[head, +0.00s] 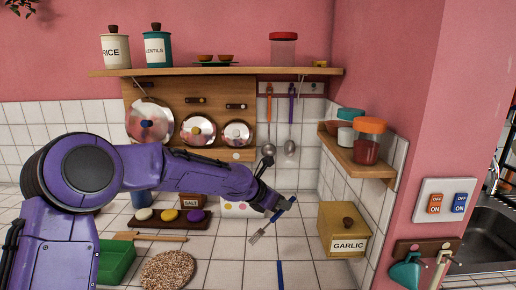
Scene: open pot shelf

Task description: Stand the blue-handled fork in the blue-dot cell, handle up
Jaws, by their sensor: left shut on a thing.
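The blue-handled fork (258,236) is in the grip of my left gripper (284,206), near the middle of the head view. It is tilted, with its metal tines down to the left and its blue handle up to the right in the jaws. A white holder with coloured dots (237,209) stands just left of and behind the gripper. Some dots show on its front; the blue dot and the cell openings cannot be made out, as my arm and gripper cover part of it. My right gripper is not in view.
A garlic box (344,232) stands right of the gripper. A dark tray with coloured lids (171,224), a salt jar (191,201), a wooden utensil (150,237), a green bin (116,260) and a round mat (168,270) lie left. A blue strip (280,275) lies in front. Ladles (268,150) hang above.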

